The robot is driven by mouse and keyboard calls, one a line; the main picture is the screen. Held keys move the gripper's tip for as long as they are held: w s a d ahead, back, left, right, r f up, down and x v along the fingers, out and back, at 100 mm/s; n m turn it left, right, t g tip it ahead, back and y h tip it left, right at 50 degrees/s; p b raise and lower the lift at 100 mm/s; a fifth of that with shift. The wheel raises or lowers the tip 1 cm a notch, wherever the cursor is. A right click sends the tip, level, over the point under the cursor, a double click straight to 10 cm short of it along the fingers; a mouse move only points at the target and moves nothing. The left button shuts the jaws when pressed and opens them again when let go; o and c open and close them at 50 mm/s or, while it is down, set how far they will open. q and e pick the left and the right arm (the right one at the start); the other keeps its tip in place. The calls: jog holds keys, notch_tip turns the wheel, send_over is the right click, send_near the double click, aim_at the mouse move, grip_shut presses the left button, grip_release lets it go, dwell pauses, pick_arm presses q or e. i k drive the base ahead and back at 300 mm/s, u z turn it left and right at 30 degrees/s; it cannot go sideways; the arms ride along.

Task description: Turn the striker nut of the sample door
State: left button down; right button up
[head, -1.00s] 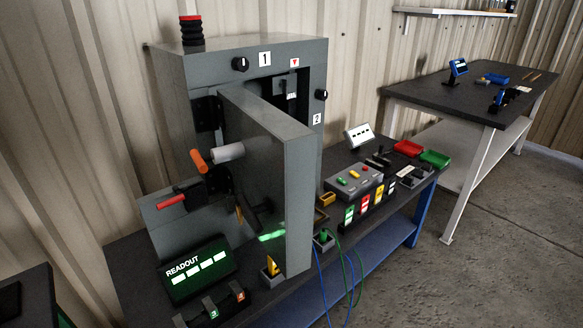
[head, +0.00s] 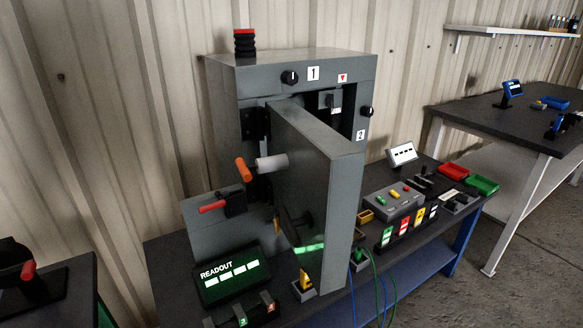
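The grey cabinet (head: 225,90) stands on the dark bench, with labels 1 and 2 on its front. Its thick grey door (head: 318,165) stands swung open toward me. An orange-ended handle (head: 244,169) with a pale cylinder (head: 271,162) sticks out on the door's left side. A small grey block (head: 330,98) shows in the upper part of the dark opening. I cannot make out for sure which part is the striker nut; the door hides much of the opening. Neither of my grippers is in view.
A readout screen (head: 232,276), a red-handled lever (head: 212,207) and a yellow switch (head: 303,281) sit near the door. Right of it are a button box (head: 394,199), red tray (head: 453,172) and green tray (head: 482,185). Cables hang at the front edge.

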aim_at(330, 100)
jog(key=z, duration=0.05)
jog(key=k, duration=0.35)
jog(key=z, duration=0.75)
jog(key=i, duration=1.1)
jog(key=u, duration=1)
